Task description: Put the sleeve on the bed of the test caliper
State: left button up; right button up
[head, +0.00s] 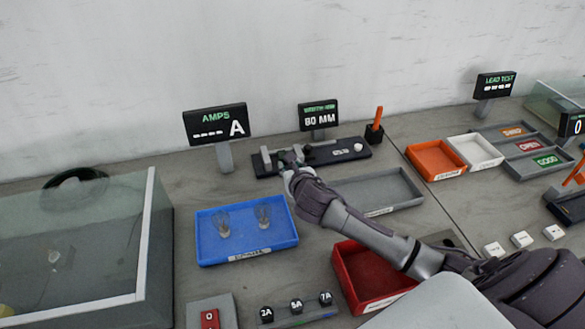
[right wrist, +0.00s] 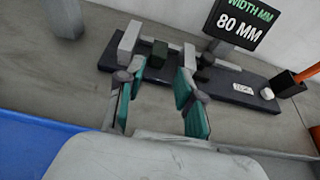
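The test caliper (head: 325,158) is a long black base with upright grey jaws, in front of the 80 MM display. It also shows in the right wrist view (right wrist: 232,88), with one grey jaw (right wrist: 129,40) at left and another near the right finger. A small dark green block (right wrist: 157,56), seemingly the sleeve, stands on the bed between these jaws. My right gripper (head: 290,166) is over the caliper's left front. In the right wrist view its teal-padded fingers (right wrist: 156,92) are spread, with nothing between the pads; the block is just beyond them. My left gripper is out of view.
A blue tray (head: 204,250) with two clear pieces lies in front of the caliper. A grey tray (head: 410,185) and a red tray (head: 343,262) lie near my right arm. The AMPS display (head: 216,124) stands left; an orange-handled tool (head: 378,117) stands right. A glass-walled box (head: 140,235) fills the left.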

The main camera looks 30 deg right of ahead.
jog(key=shift+v, duration=1.15)
